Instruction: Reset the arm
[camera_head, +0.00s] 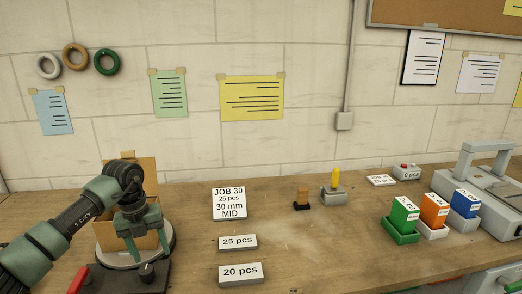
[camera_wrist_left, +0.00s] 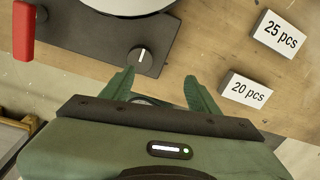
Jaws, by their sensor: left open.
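My left gripper (camera_head: 145,238) is at the left of the head view, in front of a cardboard box on a round scale. Its green fingers are apart, and in the left wrist view the gripper (camera_wrist_left: 157,86) shows nothing between them. It hangs over the front of the scale's dark base, near the knob. My right gripper is in neither view.
The scale (camera_wrist_left: 130,25) carries an open cardboard box (camera_head: 108,232). Signs reading 25 pcs (camera_head: 238,242) and 20 pcs (camera_head: 241,272) stand right of it, with a JOB 30 sign (camera_head: 229,203) behind. Green (camera_head: 404,215), orange and blue boxes stand right.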

